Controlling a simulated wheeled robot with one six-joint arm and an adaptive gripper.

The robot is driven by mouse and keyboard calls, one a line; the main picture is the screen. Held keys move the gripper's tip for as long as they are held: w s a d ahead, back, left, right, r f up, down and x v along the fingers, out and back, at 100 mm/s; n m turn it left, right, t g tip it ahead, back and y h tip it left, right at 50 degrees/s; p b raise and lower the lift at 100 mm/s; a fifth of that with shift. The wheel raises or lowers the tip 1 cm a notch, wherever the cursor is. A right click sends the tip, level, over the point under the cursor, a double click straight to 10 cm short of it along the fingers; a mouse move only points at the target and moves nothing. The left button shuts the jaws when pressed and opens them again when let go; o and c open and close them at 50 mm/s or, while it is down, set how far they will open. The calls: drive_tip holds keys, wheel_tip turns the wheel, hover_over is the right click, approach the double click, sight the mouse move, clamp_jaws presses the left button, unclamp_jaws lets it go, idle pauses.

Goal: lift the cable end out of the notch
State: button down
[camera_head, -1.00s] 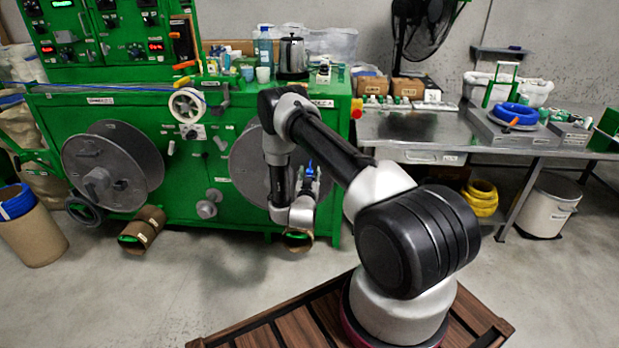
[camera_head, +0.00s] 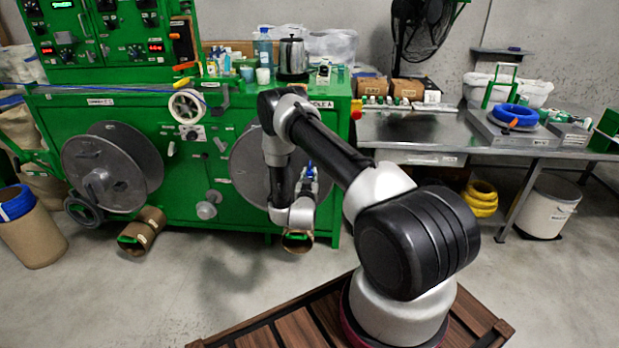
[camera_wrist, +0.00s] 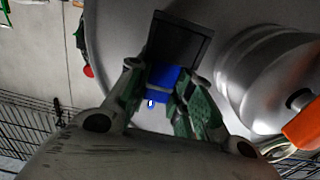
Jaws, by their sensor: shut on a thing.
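My gripper (camera_wrist: 162,80) is shut on the blue cable end (camera_wrist: 163,77), which shows as a short blue piece between the green fingers in the wrist view. A dark, square-edged piece (camera_wrist: 180,38) lies just beyond the fingertips, in front of the grey reel flange (camera_wrist: 235,20). I cannot make out the notch or tell whether the cable end is clear of it. In the head view, my gripper (camera_head: 308,178) is in front of the right-hand reel (camera_head: 247,165) on the green machine (camera_head: 185,225); my arm partly hides that reel.
An orange part (camera_wrist: 302,128) sits close on the right in the wrist view. A second grey reel (camera_head: 112,168) is on the machine's left. A brown spool (camera_head: 141,232) lies on the floor below. A steel bench (camera_head: 425,128) stands to the right. Open floor lies in front.

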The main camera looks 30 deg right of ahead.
drive_tip(key=shift+r, duration=0.95)
idle(0.8)
drive_tip(key=shift+r, duration=2.8)
